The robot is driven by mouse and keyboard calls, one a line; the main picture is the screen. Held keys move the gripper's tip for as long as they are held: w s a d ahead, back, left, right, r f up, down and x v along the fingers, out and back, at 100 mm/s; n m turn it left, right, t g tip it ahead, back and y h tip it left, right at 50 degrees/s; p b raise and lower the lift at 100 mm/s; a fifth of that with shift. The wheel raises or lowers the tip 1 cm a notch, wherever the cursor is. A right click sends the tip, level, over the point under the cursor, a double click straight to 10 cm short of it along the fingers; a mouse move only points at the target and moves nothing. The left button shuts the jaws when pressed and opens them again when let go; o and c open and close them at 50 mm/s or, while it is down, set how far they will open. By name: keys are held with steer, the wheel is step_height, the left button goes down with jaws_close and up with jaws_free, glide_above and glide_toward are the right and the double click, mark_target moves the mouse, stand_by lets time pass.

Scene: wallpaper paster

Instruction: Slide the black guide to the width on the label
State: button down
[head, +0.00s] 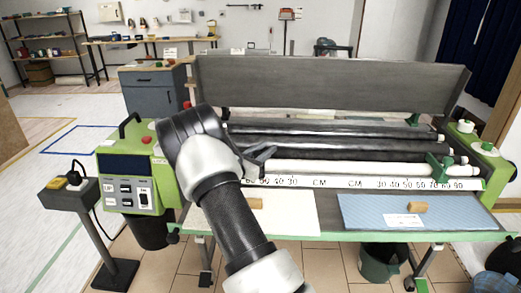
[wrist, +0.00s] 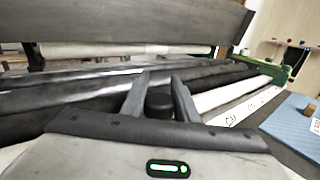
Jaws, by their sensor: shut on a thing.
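My gripper (head: 264,156) is over the front of the paster, left of the centre of the white scale (head: 335,183). In the wrist view its two grey fingers (wrist: 160,84) close on a dark, round-topped knob, which looks like the black guide (wrist: 160,101). In the head view my gripper and arm hide the guide, so its exact scale reading cannot be told. The scale numbers run outward both ways from CM at the middle. A white label (head: 403,220) lies on the blue sheet (head: 360,208); its print is too small to read.
A green guide (head: 440,167) stands at the right of the rollers (head: 320,143). A cream sheet (head: 290,218) lies front left, and small wooden blocks rest on both sheets. The green control box (head: 130,180) is at the left. A tilted grey cover (head: 330,90) rises behind.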

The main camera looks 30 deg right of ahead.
steer(key=c, duration=1.4)
jaws_free()
steer(key=shift+a, duration=0.1)
steer(key=shift+s+a, duration=0.1)
steer(key=shift+a, duration=0.2)
steer(key=p+v, duration=0.1)
steer(key=v, duration=1.5)
steer(key=shift+s+a+p, duration=0.2)
steer(key=shift+a+p, duration=0.05)
steer(key=shift+p, duration=0.05)
